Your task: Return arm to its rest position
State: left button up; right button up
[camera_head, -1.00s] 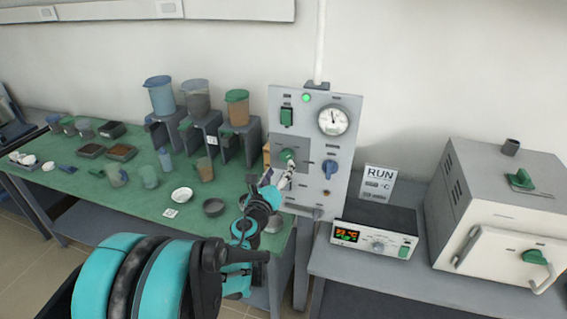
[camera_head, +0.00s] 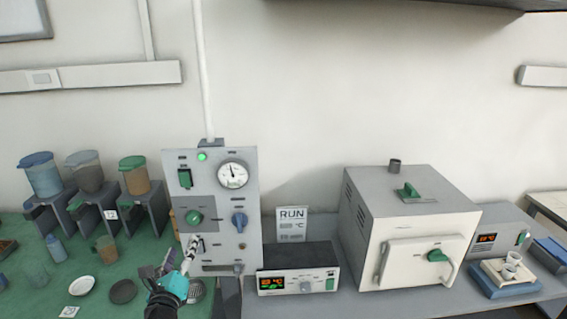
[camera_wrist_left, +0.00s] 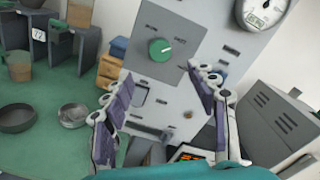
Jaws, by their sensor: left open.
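My left gripper (camera_head: 181,256) is in front of the lower left part of the grey control panel (camera_head: 250,195). In the left wrist view the left gripper (camera_wrist_left: 165,105) has its two fingers spread apart, with nothing between them. The panel's green round knob (camera_wrist_left: 160,50) shows beyond the fingertips, apart from them; it also shows in the head view (camera_head: 194,217). The rest of my left arm is mostly below the head view. My right gripper is not in view.
A controller box with a lit display (camera_head: 298,270) stands right of the panel, beside a white muffle furnace (camera_head: 410,225). Beakers on stands (camera_head: 87,177) and dishes (camera_head: 81,286) occupy the green bench at left. A tray (camera_head: 505,280) holds small crucibles at far right.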

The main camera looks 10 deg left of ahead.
pick_arm(q)
jog(key=s+d+f+n+g+h, duration=0.2)
jog(key=s+d+f+n+g, duration=0.3)
jog(key=n, duration=0.8)
jog(key=s+d+f+n+g+h, duration=0.2)
jog(key=s+d+f+n+g, duration=0.3)
jog(key=s+d+n, duration=0.7)
jog(key=shift+d+f+n, duration=0.15)
jog(key=shift+d+n, duration=0.45)
jog(key=shift+d, duration=0.3)
